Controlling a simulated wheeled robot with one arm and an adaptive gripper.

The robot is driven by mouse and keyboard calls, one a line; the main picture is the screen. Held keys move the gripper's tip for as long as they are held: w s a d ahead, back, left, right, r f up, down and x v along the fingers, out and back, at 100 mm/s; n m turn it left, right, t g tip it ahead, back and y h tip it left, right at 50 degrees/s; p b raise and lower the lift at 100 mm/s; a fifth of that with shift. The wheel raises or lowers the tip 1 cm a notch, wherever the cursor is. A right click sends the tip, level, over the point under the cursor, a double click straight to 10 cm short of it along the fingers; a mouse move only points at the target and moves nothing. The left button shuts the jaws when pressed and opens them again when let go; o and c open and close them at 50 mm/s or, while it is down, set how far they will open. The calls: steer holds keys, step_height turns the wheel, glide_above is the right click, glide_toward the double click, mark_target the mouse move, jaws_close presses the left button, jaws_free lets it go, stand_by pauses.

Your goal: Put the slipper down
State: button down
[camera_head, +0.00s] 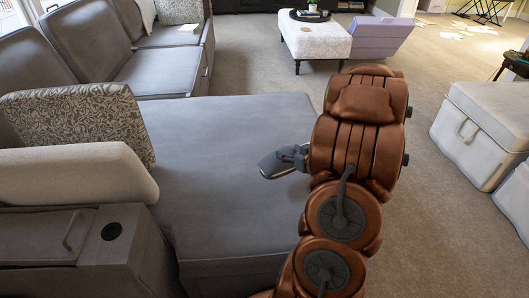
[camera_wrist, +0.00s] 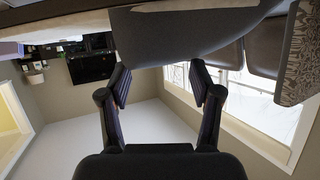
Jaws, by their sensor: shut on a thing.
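The slipper (camera_head: 272,165) is grey and shows in the head view at the end of my arm, above the grey sofa's chaise seat (camera_head: 215,205). In the wrist view the slipper (camera_wrist: 190,38) is a large, dark grey rounded shape at the top, between and beyond the fingertips. My gripper (camera_head: 294,158) is shut on the slipper; its two dark fingers also show in the wrist view (camera_wrist: 160,78). My copper arm hides part of the gripper and the seat's right edge. I cannot tell how high the slipper is above the seat.
The chaise seat is bare around the slipper. A white ottoman (camera_head: 318,42) stands behind. A white storage box (camera_head: 485,130) stands at right. Carpet (camera_head: 415,215) lies clear between the sofa and the box.

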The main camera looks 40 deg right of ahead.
steer(key=shift+s+d+f, duration=0.2)
steer(key=shift+s+f, duration=0.3)
steer(key=shift+w+r+b+x, duration=0.2)
steer(key=shift+b+x, duration=0.7)
steer(key=shift+x, duration=1.85)
steer(key=shift+s+r+b+x, duration=0.2)
steer(key=shift+b+x, duration=0.65)
steer(key=shift+x, duration=1.9)
steer(key=shift+w+r+b+x, duration=0.3)
steer(key=shift+b+x, duration=0.6)
steer(key=shift+x, duration=1.85)
steer(key=shift+s+d+f, duration=0.1)
steer(key=shift+d+f, duration=0.05)
steer(key=shift+f, duration=0.05)
steer(key=shift+c, duration=1.1)
jaws_free()
